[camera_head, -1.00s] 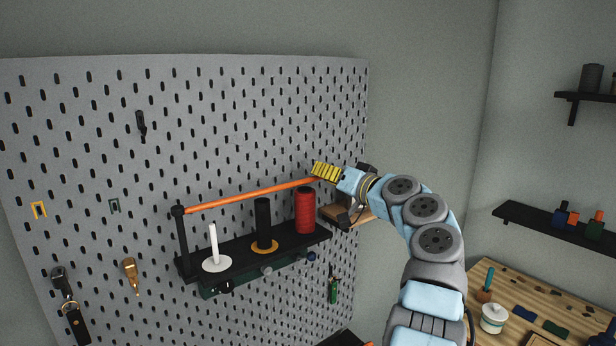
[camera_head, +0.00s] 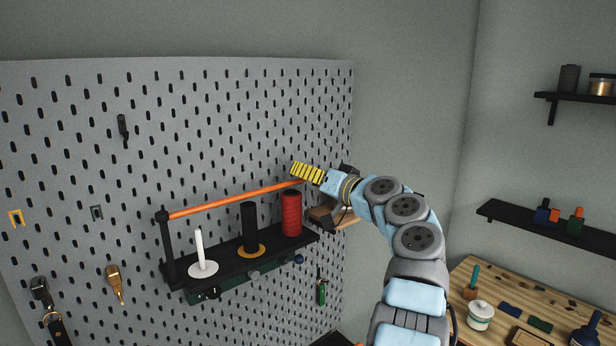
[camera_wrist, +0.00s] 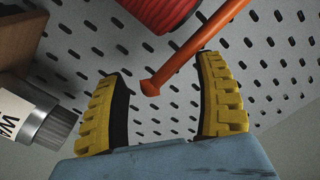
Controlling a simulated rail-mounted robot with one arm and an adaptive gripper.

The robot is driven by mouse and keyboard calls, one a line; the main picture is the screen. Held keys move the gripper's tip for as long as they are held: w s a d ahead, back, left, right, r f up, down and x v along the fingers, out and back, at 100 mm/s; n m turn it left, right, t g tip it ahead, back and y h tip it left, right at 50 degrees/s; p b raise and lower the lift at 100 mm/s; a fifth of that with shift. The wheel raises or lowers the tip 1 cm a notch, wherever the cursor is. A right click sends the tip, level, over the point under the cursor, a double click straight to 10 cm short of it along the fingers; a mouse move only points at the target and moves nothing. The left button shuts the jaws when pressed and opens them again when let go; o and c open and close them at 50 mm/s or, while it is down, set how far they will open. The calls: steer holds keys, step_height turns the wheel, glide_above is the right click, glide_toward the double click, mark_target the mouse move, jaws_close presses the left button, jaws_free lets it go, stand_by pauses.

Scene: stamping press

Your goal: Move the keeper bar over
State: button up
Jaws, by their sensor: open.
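The keeper bar (camera_head: 235,198) is a thin orange rod. Its left end sits at a black upright post (camera_head: 168,248), and it rises slightly to the right above the spools. My gripper (camera_head: 297,173) is at the bar's right end with its yellow ribbed fingers open. In the wrist view, the bar's flared end (camera_wrist: 151,87) lies between my gripper's fingers (camera_wrist: 163,98), with a gap visible on both sides. In the head view the fingers partly hide that end. A red spool (camera_head: 291,214), a black spool (camera_head: 249,228) and a white spindle (camera_head: 199,246) stand below the bar.
The spools stand on a black shelf (camera_head: 228,272) on the grey pegboard (camera_head: 80,130). A wooden ledge (camera_head: 345,223) is close below my gripper. In the wrist view, a white labelled container (camera_wrist: 30,115) is near the left finger. A workbench (camera_head: 462,275) stands at right.

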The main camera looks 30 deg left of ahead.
steer(key=v, duration=1.2)
steer(key=shift+f, duration=0.1)
stand_by(0.4)
steer(key=shift+w, duration=0.15)
